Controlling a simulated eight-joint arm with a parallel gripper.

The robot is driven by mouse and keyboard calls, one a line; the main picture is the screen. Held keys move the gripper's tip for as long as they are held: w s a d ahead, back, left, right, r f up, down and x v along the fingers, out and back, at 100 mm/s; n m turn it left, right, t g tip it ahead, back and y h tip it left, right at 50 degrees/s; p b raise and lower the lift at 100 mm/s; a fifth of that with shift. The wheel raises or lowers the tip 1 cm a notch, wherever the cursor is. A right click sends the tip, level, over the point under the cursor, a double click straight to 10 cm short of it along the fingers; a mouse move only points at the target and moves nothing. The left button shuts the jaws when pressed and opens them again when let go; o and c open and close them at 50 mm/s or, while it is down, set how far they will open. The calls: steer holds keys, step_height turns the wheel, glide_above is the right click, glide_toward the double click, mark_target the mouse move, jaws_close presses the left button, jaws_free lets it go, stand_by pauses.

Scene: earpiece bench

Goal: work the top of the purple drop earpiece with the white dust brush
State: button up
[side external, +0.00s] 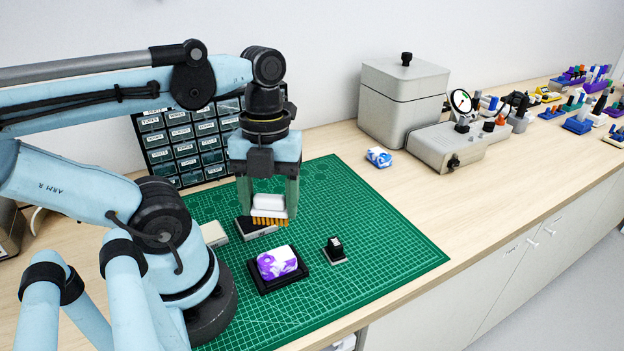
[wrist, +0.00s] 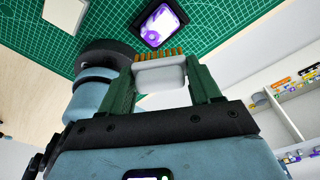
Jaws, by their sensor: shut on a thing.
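The purple earpiece (side external: 278,262) is a rounded block marbled purple and white. It sits in a black cradle (side external: 263,285) on the green mat. In the wrist view the purple earpiece (wrist: 157,27) shows just beyond the bristles. My gripper (side external: 268,202) is shut on the white dust brush (side external: 268,204), with one green finger on each side of its body. The brush points its orange-brown bristles down. It is held behind and above the earpiece, apart from it. In the wrist view the brush (wrist: 160,75) lies between the fingers.
A low dark block (side external: 256,229) lies below the brush, with a pale block (side external: 214,234) to its left. A small black-and-white piece (side external: 335,249) stands right of the cradle. A parts cabinet (side external: 180,140) stands behind. The green mat (side external: 390,235) is clear on the right.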

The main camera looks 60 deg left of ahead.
mark_target(265, 222)
steer(key=shift+s+f+m, duration=0.3)
steer(key=shift+s+m, duration=0.25)
steer(key=shift+m, duration=0.35)
steer(key=shift+s+f+m, duration=0.1)
steer(key=shift+f+m, duration=0.1)
steer(key=shift+m, duration=0.1)
steer(key=shift+f, duration=2.85)
steer(key=shift+f, duration=1)
steer(key=shift+w+r, duration=0.15)
steer(key=shift+w, duration=0.8)
steer(key=shift+w+f, duration=0.2)
steer(key=shift+w, duration=1.6)
steer(key=shift+r, duration=0.1)
steer(key=shift+s, duration=0.1)
